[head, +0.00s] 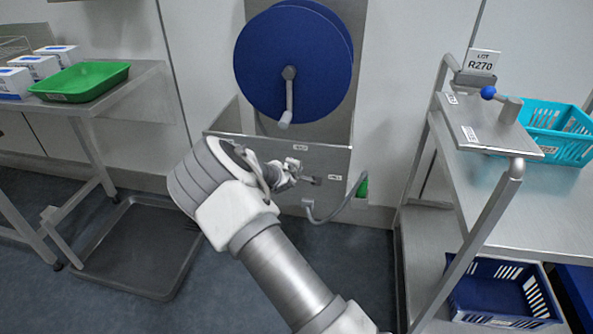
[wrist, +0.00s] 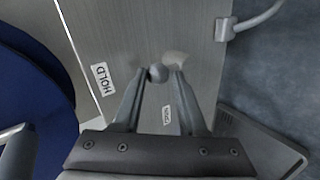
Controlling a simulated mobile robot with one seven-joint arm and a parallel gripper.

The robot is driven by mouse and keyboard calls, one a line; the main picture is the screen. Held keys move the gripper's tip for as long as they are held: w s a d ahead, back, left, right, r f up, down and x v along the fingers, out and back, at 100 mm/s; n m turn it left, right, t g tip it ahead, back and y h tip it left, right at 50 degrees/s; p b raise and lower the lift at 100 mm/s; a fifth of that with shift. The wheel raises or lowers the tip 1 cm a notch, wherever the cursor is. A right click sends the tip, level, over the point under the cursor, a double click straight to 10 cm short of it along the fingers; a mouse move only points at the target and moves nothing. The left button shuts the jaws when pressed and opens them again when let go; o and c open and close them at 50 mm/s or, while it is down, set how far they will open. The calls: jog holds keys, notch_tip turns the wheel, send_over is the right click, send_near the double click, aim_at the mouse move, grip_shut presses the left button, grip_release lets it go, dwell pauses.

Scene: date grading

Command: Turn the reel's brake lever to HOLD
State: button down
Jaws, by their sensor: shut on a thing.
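The reel (head: 285,65) is a large blue disc with a grey crank, mounted above a grey metal panel (head: 225,120). My gripper (head: 297,174) is at the panel's front, below the reel. In the wrist view, my gripper (wrist: 160,80) is shut on the brake lever's round grey knob (wrist: 158,72), which shows between the fingertips. The rest of the lever is mostly hidden. The HOLD label (wrist: 103,78) is left of the knob, apart from it. A second label (wrist: 167,116) shows between the fingers, too small to read surely.
At right stands a metal cart with a blue-knobbed device (head: 489,93) and a turquoise basket (head: 560,135). At left, a table holds a green tray (head: 80,82). A dark floor tray (head: 135,245) lies below.

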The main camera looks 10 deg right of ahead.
jog(key=shift+w+r, duration=0.1)
jog(key=shift+c, duration=2.3)
grip_release()
jog(key=shift+d, duration=0.1)
jog(key=p+v, duration=0.5)
jog(key=v, duration=1.2)
jog(key=shift+s+p, duration=0.25)
jog(key=shift+p, duration=0.1)
